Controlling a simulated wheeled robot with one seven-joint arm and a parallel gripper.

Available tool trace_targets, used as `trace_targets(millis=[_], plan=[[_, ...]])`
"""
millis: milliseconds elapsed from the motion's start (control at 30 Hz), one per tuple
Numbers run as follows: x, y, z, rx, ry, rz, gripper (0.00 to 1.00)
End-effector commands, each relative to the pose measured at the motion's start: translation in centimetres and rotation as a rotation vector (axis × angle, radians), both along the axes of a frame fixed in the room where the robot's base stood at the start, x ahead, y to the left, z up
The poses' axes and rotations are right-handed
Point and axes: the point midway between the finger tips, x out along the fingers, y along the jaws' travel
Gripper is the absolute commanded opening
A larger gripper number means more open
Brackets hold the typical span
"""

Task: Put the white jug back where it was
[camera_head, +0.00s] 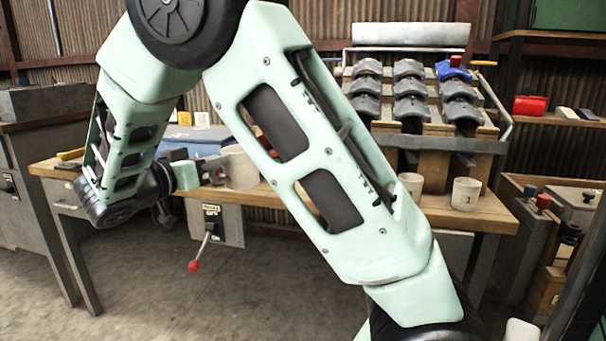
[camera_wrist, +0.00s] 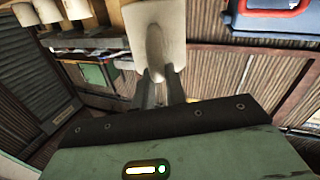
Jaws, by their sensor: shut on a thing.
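The white jug (camera_head: 241,170) is at the bench's front edge in the head view, partly hidden behind my arm. In the wrist view the jug (camera_wrist: 150,28) is at the top middle, with its handle side toward me. My gripper (camera_head: 215,171) comes from the left in the head view and is shut on the jug. In the wrist view my gripper's fingers (camera_wrist: 161,88) close on the jug's handle. I cannot tell whether the jug's base touches the bench.
The wooden bench (camera_head: 504,216) bears white cups, one (camera_head: 466,194) marked with a number, and another cup (camera_head: 411,184). A blue box (camera_head: 190,140) lies behind my gripper. A lever with a red knob (camera_head: 194,265) hangs below the bench front. A rack of dark curved pieces (camera_head: 410,88) stands behind.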

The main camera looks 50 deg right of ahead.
Motion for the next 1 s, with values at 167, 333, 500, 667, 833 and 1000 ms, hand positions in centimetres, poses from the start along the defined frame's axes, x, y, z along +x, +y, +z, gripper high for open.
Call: trace_targets(millis=[167,333,500,667,833,1000], plan=[[-3.2,-0.8,-0.8,0.035,-0.019,-0.063,0.0],[-3.8,-3.4,-1.2,0.041,-0.024,-0.075,0.0],[-3.8,-7.8,-1.2,0.041,-0.024,-0.075,0.0],[-3.7,-11.9,-1.1,0.041,-0.025,-0.074,0.0],[-3.7,-15.5,-1.1,0.041,-0.024,-0.071,0.0],[-3.6,-17.0,-1.0,0.041,-0.023,-0.067,0.0]])
